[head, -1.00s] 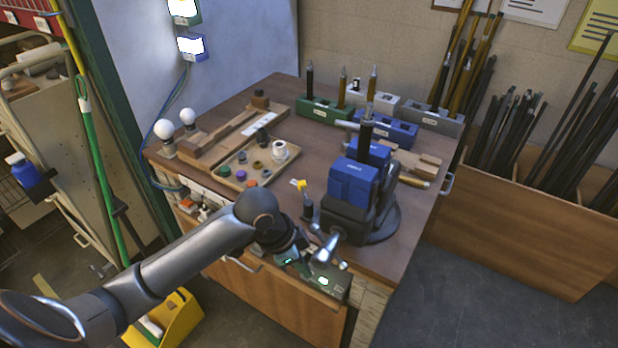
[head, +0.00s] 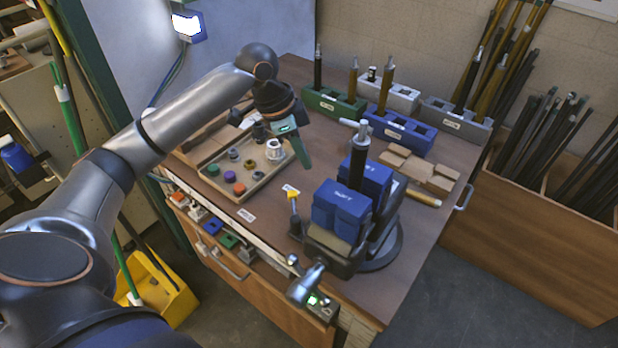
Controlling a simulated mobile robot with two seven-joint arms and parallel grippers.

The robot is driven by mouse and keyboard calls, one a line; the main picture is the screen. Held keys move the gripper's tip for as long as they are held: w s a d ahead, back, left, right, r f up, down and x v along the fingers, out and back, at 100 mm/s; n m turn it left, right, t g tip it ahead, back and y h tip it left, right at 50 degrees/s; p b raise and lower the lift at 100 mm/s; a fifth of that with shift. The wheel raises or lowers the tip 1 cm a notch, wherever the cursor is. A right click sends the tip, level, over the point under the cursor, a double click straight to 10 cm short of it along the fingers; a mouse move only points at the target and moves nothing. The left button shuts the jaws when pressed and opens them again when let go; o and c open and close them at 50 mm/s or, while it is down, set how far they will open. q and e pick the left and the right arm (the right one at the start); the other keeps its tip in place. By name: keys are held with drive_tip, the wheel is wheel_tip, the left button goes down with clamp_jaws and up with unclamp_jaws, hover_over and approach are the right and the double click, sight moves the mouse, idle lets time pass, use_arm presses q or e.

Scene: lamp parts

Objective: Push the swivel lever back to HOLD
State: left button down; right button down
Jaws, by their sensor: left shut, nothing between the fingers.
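A second white label (head: 246,215) is on the bench further left. The vise (head: 342,210) has blue jaw pads and grips an upright black rod (head: 357,160) with a metal top. My left gripper (head: 304,158) is shut and empty, its green fingers above the bench behind the lever and apart from it. My right gripper is out of view.
A parts tray (head: 215,189) with several knobs lies left of my gripper. Green, white, blue (head: 402,134) and grey blocks stand at the back. The vise handle (head: 305,284) sticks out at the front. Bare bench top lies between tray and lever.

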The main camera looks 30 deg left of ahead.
sight(294, 211)
use_arm(q)
drive_tip(key=b+x, duration=0.1)
drive_tip(key=x, duration=0.9)
drive_tip(key=shift+s+f, duration=0.1)
drive_tip(key=shift+s, duration=0.05)
drive_tip(key=s+a, duration=0.2)
drive_tip(key=shift+s+a, duration=0.1)
drive_tip(key=shift+a, duration=0.25)
drive_tip(key=shift+s+a, duration=0.2)
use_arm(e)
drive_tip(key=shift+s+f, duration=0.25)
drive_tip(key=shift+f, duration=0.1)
use_arm(q)
drive_tip(key=shift+r+p, duration=0.2)
drive_tip(key=shift+p, duration=0.15)
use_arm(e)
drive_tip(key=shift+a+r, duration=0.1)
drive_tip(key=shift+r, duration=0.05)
